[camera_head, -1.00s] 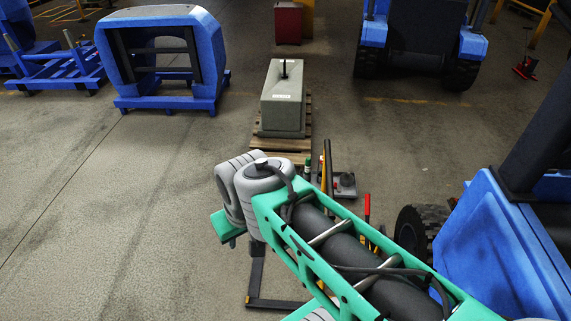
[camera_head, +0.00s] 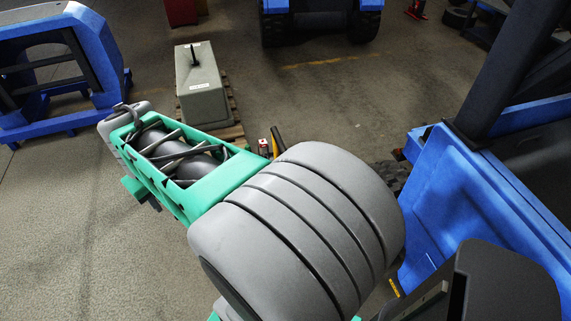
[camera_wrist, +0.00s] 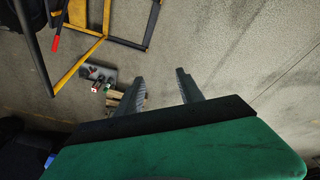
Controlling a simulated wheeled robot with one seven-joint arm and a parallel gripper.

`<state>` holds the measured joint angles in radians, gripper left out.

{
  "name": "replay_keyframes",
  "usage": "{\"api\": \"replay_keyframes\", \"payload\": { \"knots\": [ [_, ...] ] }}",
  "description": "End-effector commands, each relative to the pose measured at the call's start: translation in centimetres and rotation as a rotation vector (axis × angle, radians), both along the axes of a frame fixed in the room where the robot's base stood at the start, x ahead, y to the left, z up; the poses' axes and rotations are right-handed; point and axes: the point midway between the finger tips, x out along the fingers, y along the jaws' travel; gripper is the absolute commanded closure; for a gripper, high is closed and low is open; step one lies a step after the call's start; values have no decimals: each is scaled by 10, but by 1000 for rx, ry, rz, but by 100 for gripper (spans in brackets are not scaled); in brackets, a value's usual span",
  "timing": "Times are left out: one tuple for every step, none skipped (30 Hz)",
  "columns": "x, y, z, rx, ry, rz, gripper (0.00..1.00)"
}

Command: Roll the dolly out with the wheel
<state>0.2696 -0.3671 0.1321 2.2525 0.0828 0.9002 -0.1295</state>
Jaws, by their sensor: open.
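My gripper (camera_wrist: 160,77) is open in the wrist view, its two dark fingers apart with bare floor between them. A yellow and black bar frame (camera_wrist: 92,46) with a red handle (camera_wrist: 56,42) stands at the upper left there, apart from the fingers; it may be the dolly. In the head view a piece of yellow and black bar (camera_head: 278,140) shows past my arm. A dark knobbly wheel (camera_head: 394,173) shows beside the blue vehicle, mostly hidden by my arm. Whether the wheel rests on the dolly I cannot tell. My gripper's fingers are hidden in the head view.
A blue vehicle body (camera_head: 490,200) stands close at right. A grey counterweight block (camera_head: 203,100) sits on a wooden pallet (camera_head: 232,132). A small grey base (camera_wrist: 100,74) with bottles lies near the frame. Floor at lower left is clear.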

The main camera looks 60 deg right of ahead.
Motion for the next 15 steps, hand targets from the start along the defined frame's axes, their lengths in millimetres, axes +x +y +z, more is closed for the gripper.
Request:
{"api": "replay_keyframes", "payload": {
  "knots": [
    [4,-46,-9,-8,35,-88,56],
    [4,-74,-13,-15,54,-135,56],
    [1,-111,-21,-22,79,-197,56],
    [-5,-140,-27,-25,98,-242,56],
    [-12,-168,-35,-27,117,-288,56],
    [-25,-204,-46,-28,142,-344,56],
    [-37,-229,-54,-29,160,-385,56],
    [-50,-251,-62,-26,178,-422,56],
    [-68,-277,-73,-24,198,-467,56],
    [-80,-293,-80,-21,211,-496,56],
    [-92,-307,-87,-19,224,-521,56],
    [-106,-322,-94,-16,236,-548,56],
    [-115,-330,-98,-14,243,-562,56],
    [-121,-336,-101,-12,248,-576,56],
    [-128,-342,-105,-11,254,-588,56]
  ]
}}
